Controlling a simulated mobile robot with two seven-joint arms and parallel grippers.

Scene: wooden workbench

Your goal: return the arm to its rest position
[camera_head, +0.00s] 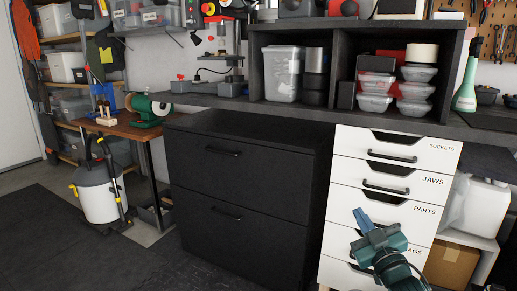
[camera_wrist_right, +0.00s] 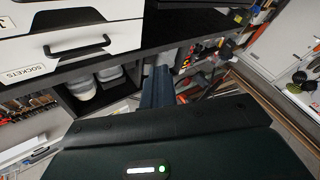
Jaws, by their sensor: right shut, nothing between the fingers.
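My right gripper (camera_head: 361,218) is in front of the white drawer unit (camera_head: 345,168), at the height of its lower drawers. Its blue-grey fingers point up and a little left in the head view. The fingers are together with nothing between them, and they also show shut in the right wrist view (camera_wrist_right: 158,78). The arm comes in from the bottom edge and covers part of the lower drawer fronts. Whether the gripper touches the unit cannot be told. My left gripper is out of view.
The drawers labelled sockets, jaws, parts and one partly hidden look shut. A black cabinet (camera_head: 240,200) stands left of them. The workbench (camera_head: 215,101) above holds tubs and containers. A cardboard box (camera_head: 452,262) sits at the right. The dark floor (camera_head: 45,225) at the left is clear.

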